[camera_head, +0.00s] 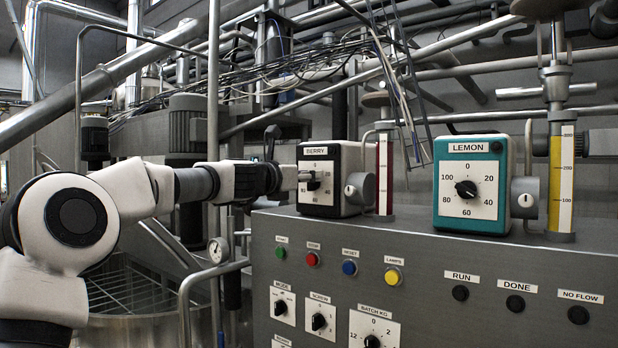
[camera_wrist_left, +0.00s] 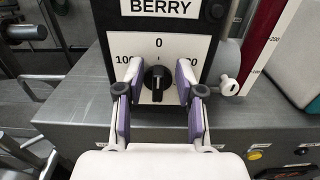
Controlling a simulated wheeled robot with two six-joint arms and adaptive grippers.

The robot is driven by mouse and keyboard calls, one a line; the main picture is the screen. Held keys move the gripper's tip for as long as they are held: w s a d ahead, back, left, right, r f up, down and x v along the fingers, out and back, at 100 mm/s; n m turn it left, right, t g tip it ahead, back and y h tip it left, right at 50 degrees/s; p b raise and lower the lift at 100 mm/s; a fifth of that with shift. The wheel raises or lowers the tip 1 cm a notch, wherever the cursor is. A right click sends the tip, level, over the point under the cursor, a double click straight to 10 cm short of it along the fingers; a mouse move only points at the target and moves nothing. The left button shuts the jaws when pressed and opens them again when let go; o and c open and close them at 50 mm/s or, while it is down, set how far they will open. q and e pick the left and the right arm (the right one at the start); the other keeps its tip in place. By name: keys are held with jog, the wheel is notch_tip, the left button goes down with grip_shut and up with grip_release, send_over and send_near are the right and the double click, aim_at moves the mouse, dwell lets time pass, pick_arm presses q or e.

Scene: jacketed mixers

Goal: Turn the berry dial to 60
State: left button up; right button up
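The berry dial box (camera_head: 345,158) is black with a white face and stands on the grey console, left of the lemon box. In the left wrist view its face (camera_wrist_left: 135,30) shows 0 at the top and 100 at the left; the lower numbers are hidden. The black dial knob (camera_wrist_left: 157,82) has a roughly vertical grip; I cannot tell which number it marks. My left gripper (camera_head: 308,179) is at the face. In the wrist view its two purple-padded fingers (camera_wrist_left: 157,80) are open on either side of the knob, with gaps visible. My right gripper is not in view.
The teal lemon dial box (camera_head: 444,150) stands to the right on the console (camera_head: 420,238). A red-scaled sight tube (camera_head: 384,175) and a white-handled valve (camera_head: 357,189) are close right of the berry box. Buttons and small dials cover the console front.

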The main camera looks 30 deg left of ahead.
pick_arm(q)
grip_shut()
jog(key=shift+a+f, duration=0.1)
